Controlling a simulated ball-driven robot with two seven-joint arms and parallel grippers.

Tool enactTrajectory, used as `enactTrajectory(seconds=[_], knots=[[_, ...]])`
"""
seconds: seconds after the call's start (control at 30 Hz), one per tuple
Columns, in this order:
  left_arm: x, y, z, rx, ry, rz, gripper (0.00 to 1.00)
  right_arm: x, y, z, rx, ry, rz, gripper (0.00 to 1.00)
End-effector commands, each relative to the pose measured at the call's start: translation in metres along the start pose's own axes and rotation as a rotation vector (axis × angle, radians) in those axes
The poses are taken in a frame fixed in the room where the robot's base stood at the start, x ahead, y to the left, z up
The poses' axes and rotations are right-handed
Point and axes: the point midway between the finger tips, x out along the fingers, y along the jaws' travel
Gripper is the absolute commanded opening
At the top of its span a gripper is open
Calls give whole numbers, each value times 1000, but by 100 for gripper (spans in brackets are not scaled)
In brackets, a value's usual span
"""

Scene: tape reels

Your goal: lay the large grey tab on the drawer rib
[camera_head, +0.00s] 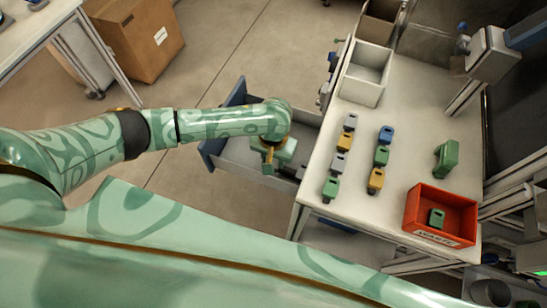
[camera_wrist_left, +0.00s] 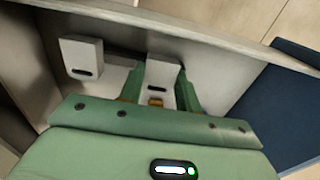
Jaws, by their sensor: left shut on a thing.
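My left gripper (camera_head: 272,160) reaches down into the open drawer (camera_head: 232,165). In the left wrist view its two green fingers (camera_wrist_left: 164,85) are shut on a light grey tab (camera_wrist_left: 163,68) with a dark slot. A second grey tab (camera_wrist_left: 82,57) with a slot is in the drawer, to the left of the held one and apart from it. I cannot make out the drawer rib clearly, nor whether the held tab touches it. In the head view my gripper hides the held tab. My right gripper is not in view.
The white table (camera_head: 408,105) right of the drawer carries two rows of small grey, yellow, green and blue tabs, a larger green piece (camera_head: 446,157), a grey bin (camera_head: 365,73) and a red waste box (camera_head: 413,209). The drawer's blue front (camera_head: 210,150) and side wall (camera_wrist_left: 215,40) bound the gripper's space.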

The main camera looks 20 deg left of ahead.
Motion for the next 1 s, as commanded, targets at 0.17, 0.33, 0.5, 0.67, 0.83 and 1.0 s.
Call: enactTrajectory(seconds=[0.17,0.33,0.5,0.67,0.83,1.0], knots=[[2,0,0,-2,0,1,39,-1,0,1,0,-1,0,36],[2,0,0,-1,0,1,55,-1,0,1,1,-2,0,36],[2,0,0,-1,0,0,55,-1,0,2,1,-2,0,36],[-17,0,-1,-1,3,1,55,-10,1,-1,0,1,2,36],[-60,0,-1,-1,4,1,55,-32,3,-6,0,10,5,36],[-97,0,-1,0,3,1,55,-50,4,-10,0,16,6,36]])
